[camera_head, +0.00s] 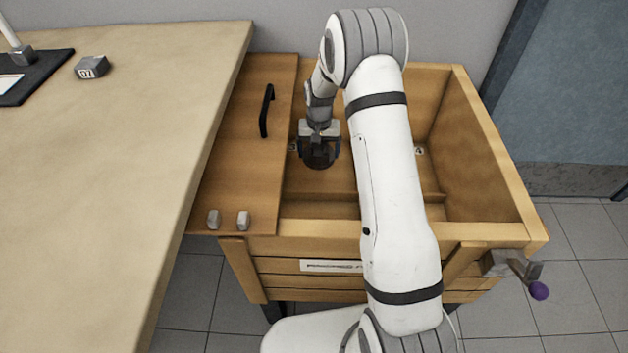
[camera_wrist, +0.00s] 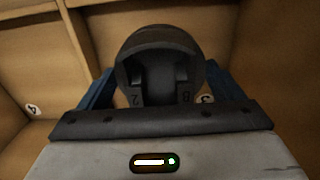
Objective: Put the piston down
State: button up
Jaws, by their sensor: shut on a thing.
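The piston (camera_wrist: 160,50) is a dark, round, hollow part with an open end and the marks "2" and "8" inside. It sits between the blue fingers of my gripper (camera_wrist: 155,95) in the wrist view. In the head view my gripper (camera_head: 320,135) points down inside the wooden crate (camera_head: 485,150), near its left side, and the dark piston (camera_head: 319,158) shows at its lower end. My gripper is shut on the piston. Whether the piston touches the crate floor I cannot tell.
A wooden lid (camera_head: 240,150) with a black handle (camera_head: 266,110) covers the crate's left part. Low dividers split the crate inside; numbered labels show, such as "4" (camera_wrist: 33,109). A purple-knobbed latch (camera_head: 538,290) juts from the front right corner. A workbench (camera_head: 110,170) stands left.

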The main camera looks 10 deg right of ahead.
aim_at(317, 180)
jog(key=shift+w+a+f+b, duration=0.15)
jog(key=shift+w+f+b, duration=0.25)
jog(key=shift+f+b, duration=0.35)
notch_tip(317, 180, down, 10)
jog(key=b, duration=0.3)
jog(key=shift+r, duration=0.25)
jog(key=shift+b, duration=0.3)
jog(key=shift+f, duration=0.15)
jog(key=o, duration=1.1)
notch_tip(317, 180, up, 12)
jog(key=p, duration=0.4)
jog(key=shift+s, duration=0.1)
